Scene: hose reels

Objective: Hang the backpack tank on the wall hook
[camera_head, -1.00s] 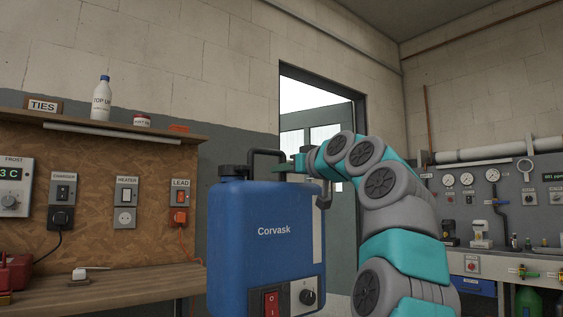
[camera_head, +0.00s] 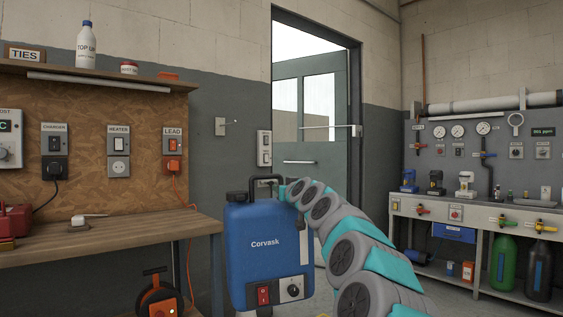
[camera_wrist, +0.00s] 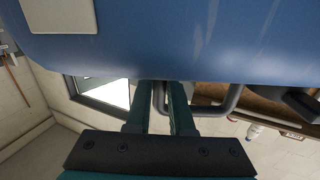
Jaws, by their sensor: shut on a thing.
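The backpack tank (camera_head: 262,246) is a blue box labelled Corvask, with a black cap, a dark top handle (camera_head: 266,178), a red switch and a dial. It hangs upright in the air in front of the wall. My gripper (camera_head: 287,190) is shut on the handle from the right side. In the wrist view the gripper fingers (camera_wrist: 160,108) close around the dark handle bar, and the blue tank (camera_wrist: 180,40) fills the top. A small grey wall fitting (camera_head: 220,128), possibly the hook, is on the dark wall left of the door, above and left of the tank; its shape is unclear.
A workbench (camera_head: 110,240) with a shelf (camera_head: 90,80) above stands at the left. An orange cable reel (camera_head: 158,296) is below the bench. A switch box (camera_head: 264,148) is beside the open doorway. A gauge panel bench (camera_head: 455,207) with gas cylinders stands at the right.

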